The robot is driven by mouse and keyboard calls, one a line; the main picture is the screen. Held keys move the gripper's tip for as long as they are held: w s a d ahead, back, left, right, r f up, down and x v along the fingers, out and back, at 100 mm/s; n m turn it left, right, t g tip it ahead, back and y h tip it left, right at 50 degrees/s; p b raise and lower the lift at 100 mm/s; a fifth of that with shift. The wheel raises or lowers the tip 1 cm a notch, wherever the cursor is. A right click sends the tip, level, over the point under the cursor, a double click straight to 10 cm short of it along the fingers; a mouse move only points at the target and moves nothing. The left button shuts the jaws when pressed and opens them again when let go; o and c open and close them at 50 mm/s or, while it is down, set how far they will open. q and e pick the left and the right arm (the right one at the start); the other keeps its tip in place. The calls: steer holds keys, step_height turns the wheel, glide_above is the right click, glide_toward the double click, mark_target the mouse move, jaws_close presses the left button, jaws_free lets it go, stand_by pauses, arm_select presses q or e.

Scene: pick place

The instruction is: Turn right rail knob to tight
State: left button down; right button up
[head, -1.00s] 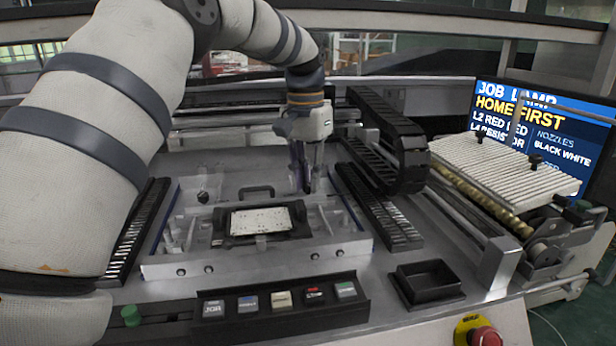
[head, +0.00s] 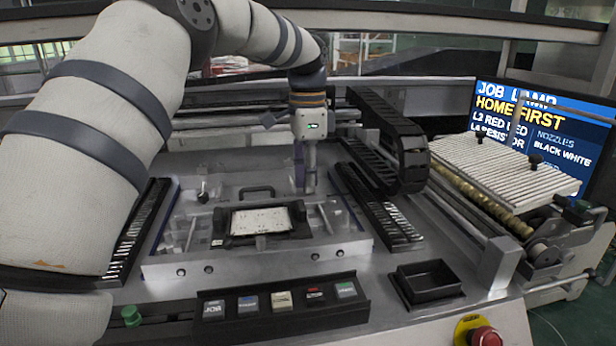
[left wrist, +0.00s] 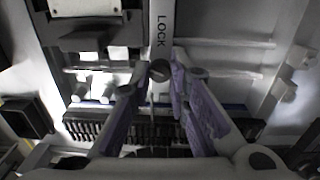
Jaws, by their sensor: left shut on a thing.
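My left gripper (head: 308,188) points straight down at the right rail of the machine's clear-walled fixture. In the left wrist view its two purple-lined fingers (left wrist: 160,72) close around a small dark round knob (left wrist: 159,70), the right rail knob. The knob sits by a pale strip marked LOCK (left wrist: 161,30). In the head view the fingers hide the knob. A matching dark knob (head: 203,196) stands on the left rail. My right gripper is in neither view.
A pale board (head: 261,221) lies in a black holder between the rails. A black cable chain (head: 395,140) runs close right of my gripper. A button panel (head: 280,303), an empty black tray (head: 427,283) and a red stop button (head: 485,337) are in front.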

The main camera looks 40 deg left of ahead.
arm_select(q)
steer(key=shift+m, duration=0.5)
steer(key=c, duration=1.5)
jaws_free()
step_height(320, 180, up, 12)
steer(key=shift+w+a, duration=0.1)
steer(key=shift+a, duration=0.05)
